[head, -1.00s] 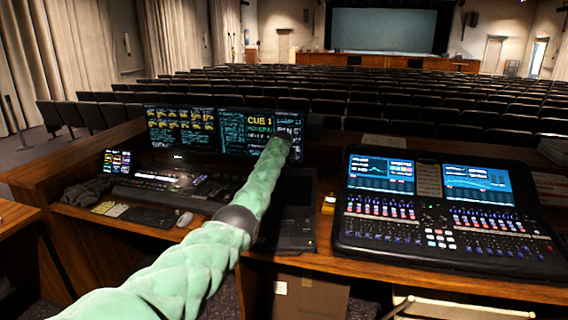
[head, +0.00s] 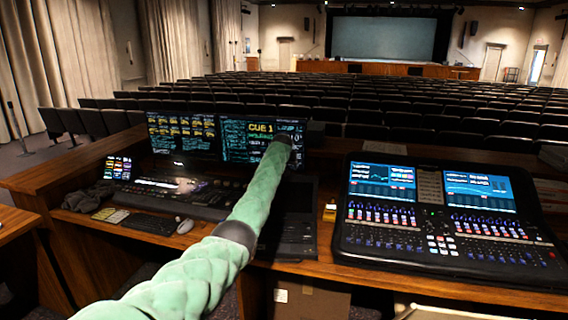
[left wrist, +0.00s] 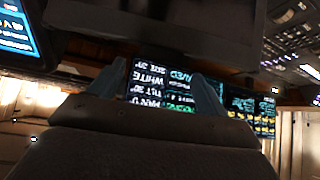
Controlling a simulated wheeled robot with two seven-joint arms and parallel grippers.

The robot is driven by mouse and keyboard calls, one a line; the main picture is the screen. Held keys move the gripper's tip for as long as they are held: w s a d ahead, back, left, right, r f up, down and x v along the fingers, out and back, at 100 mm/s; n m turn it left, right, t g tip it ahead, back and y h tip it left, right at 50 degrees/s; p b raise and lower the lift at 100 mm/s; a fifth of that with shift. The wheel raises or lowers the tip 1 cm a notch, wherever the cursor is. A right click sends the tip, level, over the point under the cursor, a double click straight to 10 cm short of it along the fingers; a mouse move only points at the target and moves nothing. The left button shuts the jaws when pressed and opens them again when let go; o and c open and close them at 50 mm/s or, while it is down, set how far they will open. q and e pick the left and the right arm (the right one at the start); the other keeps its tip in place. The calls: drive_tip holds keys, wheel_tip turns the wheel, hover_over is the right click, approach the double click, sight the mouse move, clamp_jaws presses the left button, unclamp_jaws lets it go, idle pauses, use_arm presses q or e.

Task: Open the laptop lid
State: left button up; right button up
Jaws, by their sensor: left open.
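A black laptop (head: 289,236) sits on the wooden desk, left of the mixing console and partly behind my left arm. A dark panel (head: 300,194) rises behind its front part; its lid angle is hard to tell in the dim light. My left arm reaches over the laptop toward the right-hand monitor. In the head view, the arm's end hides the fingers. In the left wrist view, my left gripper (left wrist: 148,82) has its two fingers apart with nothing seen between them. A dark slab (left wrist: 170,35), possibly the laptop, lies across the top of that view. My right gripper is not shown.
Two lit monitors (head: 185,134) stand at the back left. The large mixing console (head: 440,225) fills the right. A keyboard (head: 148,223) and mouse (head: 185,226) lie at left. A small yellow item (head: 329,212) sits between laptop and console.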

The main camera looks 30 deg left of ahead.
use_arm(q)
drive_tip(key=b+v, duration=0.2)
drive_tip(key=v, duration=0.4)
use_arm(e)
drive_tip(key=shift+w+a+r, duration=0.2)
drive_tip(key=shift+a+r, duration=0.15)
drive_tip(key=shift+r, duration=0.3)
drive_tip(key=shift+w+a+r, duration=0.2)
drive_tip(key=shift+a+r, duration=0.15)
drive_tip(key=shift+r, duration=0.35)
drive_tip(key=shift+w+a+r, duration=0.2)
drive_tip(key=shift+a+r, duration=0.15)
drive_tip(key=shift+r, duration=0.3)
